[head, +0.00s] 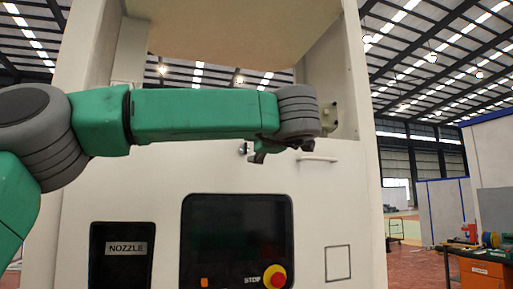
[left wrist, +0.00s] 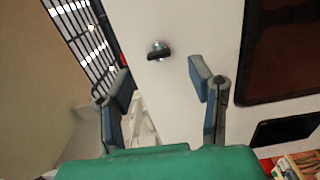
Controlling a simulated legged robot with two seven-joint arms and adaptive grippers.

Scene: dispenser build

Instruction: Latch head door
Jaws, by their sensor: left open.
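The dispenser is a tall white cabinet. Its front panel (head: 160,180) carries a small latch knob (head: 243,148) near the top edge. In the left wrist view the latch (left wrist: 159,50) has a dark lever lying roughly level on a round metal base. My left gripper (head: 276,151) is in front of the panel, just right of the latch in the head view. In the left wrist view the left gripper (left wrist: 161,82) is open and empty. The latch shows beyond and between its fingertips, apart from both. My right gripper is not in view.
A pale handle (head: 318,158) is right of my gripper. Below are a dark screen (head: 237,235), a red stop button (head: 275,276) and a nozzle recess (head: 122,255). Above the panel the cabinet is open, under a beige board (head: 230,30). A workbench (head: 482,268) stands far right.

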